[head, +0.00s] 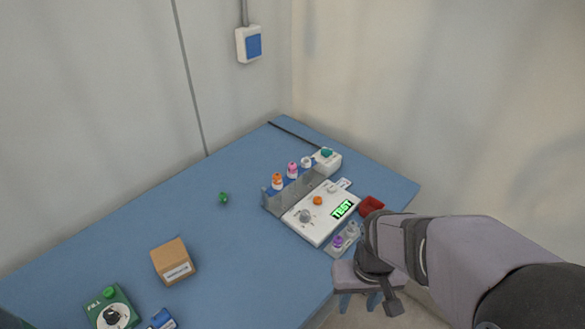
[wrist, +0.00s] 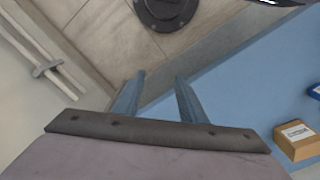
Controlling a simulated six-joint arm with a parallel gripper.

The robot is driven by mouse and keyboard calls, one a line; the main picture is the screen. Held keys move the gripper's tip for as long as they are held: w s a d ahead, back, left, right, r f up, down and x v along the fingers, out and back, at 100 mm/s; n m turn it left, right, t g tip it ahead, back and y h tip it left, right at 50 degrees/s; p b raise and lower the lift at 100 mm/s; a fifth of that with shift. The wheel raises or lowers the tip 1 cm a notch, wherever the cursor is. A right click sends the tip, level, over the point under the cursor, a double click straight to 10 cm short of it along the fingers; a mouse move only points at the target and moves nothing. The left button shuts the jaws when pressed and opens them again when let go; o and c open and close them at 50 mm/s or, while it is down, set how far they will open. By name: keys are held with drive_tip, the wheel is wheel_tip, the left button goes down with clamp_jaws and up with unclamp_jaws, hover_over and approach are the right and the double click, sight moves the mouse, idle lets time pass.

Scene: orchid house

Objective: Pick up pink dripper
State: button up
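The pink dripper (head: 292,170) stands upright in a clear rack (head: 296,190) at the back right of the blue table, between an orange-topped bottle (head: 277,181) and a white-topped one (head: 306,163). My gripper (head: 358,304) is off the table's right front edge, well toward the camera from the rack. Its two blue fingers also show in the wrist view (wrist: 160,76), spread apart with nothing between them. The dripper is out of the wrist view.
A white device (head: 323,226) with a lit TEST display lies before the rack. A purple-topped bottle (head: 338,242), a red tray (head: 371,206) and my arm are near it.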

drive_tip(key=shift+c, duration=0.6)
drive_tip(key=n+t+y+b, duration=0.3)
drive_tip(key=n+t+y, duration=0.1)
drive_tip(key=t, duration=0.9)
approach(293, 167)
drive_tip(key=w, duration=0.2)
drive_tip(key=shift+w+a+f+p, duration=0.3)
drive_tip(key=shift+w+a+f, duration=0.3)
drive_tip(key=shift+w, duration=0.3)
drive_tip(key=shift+p+x, duration=1.1)
drive_tip(key=shift+x, duration=1.5)
drive_tip(key=shift+d+f, duration=0.1)
drive_tip(key=shift+d, duration=0.05)
